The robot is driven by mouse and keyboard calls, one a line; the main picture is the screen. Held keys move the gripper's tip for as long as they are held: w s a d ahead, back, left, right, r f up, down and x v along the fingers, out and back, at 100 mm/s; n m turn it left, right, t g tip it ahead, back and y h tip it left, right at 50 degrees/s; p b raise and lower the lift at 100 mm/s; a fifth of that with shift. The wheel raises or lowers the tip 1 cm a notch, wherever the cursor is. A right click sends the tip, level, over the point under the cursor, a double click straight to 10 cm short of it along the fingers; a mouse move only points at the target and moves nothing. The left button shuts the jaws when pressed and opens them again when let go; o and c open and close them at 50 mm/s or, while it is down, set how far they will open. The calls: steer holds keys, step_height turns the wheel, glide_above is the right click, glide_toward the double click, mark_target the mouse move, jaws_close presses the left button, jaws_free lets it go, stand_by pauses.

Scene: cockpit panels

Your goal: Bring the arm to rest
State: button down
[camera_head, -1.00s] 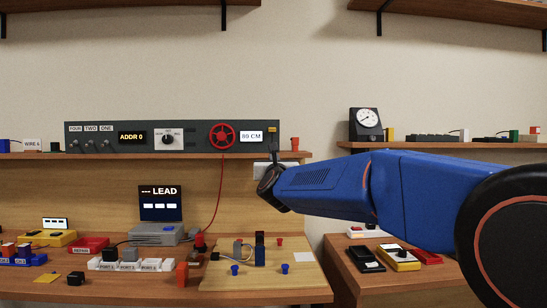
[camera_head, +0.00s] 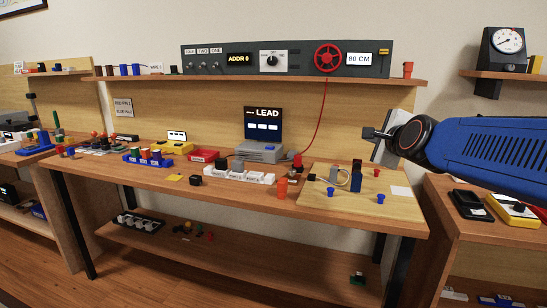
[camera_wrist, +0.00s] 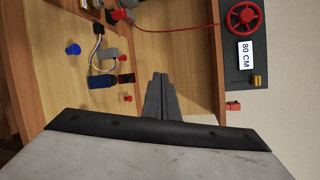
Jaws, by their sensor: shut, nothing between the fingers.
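My blue arm reaches in from the right in the head view. My gripper (camera_head: 372,134) is at its left end, in front of the right end of the back panel and above the wooden board (camera_head: 408,206). In the wrist view my gripper (camera_wrist: 159,76) shows its two grey fingers together with nothing between them. It is clear of the things on the board, which include a dark blue block (camera_wrist: 101,82) and a blue knob (camera_wrist: 73,49).
A grey panel (camera_head: 215,60) with a red wheel (camera_head: 327,58) stands on the shelf above the bench. A monitor (camera_head: 263,125), an orange cylinder (camera_head: 282,188) and several small parts crowd the bench. A gauge (camera_head: 505,44) stands on the right shelf. Floor in front is free.

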steer(key=s+d+f+n+g, duration=0.1)
steer(key=s+f+n+g, duration=0.4)
steer(key=s+f+n, duration=0.5)
steer(key=s+d+f+n+g, duration=0.1)
steer(key=s+f+n+g, duration=0.4)
steer(key=s+f+n, duration=0.6)
steer(key=s+f, duration=0.6)
steer(key=s, duration=0.6)
steer(key=shift+s+f+g+h, duration=0.25)
steer(key=shift+f+g+h, duration=0.05)
steer(key=shift+f+h, duration=0.1)
